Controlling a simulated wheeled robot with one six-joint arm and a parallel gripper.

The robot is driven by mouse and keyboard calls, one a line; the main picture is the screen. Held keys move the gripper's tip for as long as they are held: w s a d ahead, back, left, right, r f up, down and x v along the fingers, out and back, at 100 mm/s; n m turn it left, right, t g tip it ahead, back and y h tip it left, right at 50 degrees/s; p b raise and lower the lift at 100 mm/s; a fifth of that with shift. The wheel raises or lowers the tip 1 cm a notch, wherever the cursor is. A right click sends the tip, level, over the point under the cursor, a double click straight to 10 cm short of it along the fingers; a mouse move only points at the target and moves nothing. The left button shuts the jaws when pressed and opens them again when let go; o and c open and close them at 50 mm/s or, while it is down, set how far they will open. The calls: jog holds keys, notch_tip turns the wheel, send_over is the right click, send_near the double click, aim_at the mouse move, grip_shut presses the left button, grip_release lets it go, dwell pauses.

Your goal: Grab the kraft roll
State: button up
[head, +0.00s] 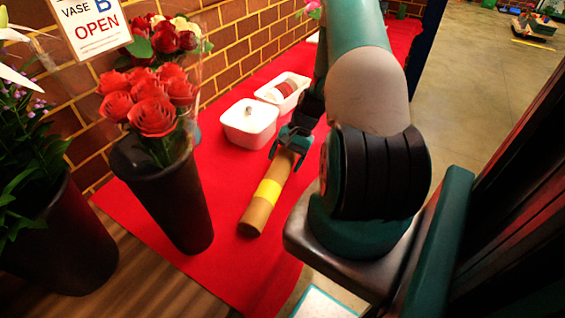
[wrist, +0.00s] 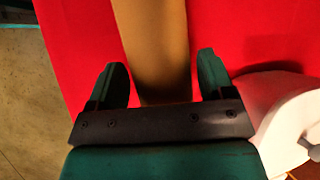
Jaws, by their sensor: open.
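The kraft roll (head: 257,212) is a brown tube with a yellow band, lying on the red table cloth in the head view. My gripper (head: 292,147) is at the far end of the roll. In the wrist view the roll (wrist: 156,40) runs up the picture between the two fingers of my gripper (wrist: 162,80). The fingers are open, one on each side, with a gap to the roll on both sides. The near end of the roll in the wrist view is hidden behind the gripper's dark bar.
A white tub (head: 249,124) stands left of my gripper, and it also shows close by in the wrist view (wrist: 285,110). A second white container (head: 283,90) is behind it. A dark vase (head: 165,195) with red roses (head: 150,100) stands left of the roll. The red cloth (head: 225,270) is clear in front.

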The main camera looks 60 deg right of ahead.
jog(key=shift+a+f, duration=0.2)
jog(key=shift+f, duration=0.2)
jog(key=shift+c, duration=0.4)
jog(key=c, duration=1)
jog(key=shift+w+r, duration=0.1)
jog(key=shift+c, duration=0.2)
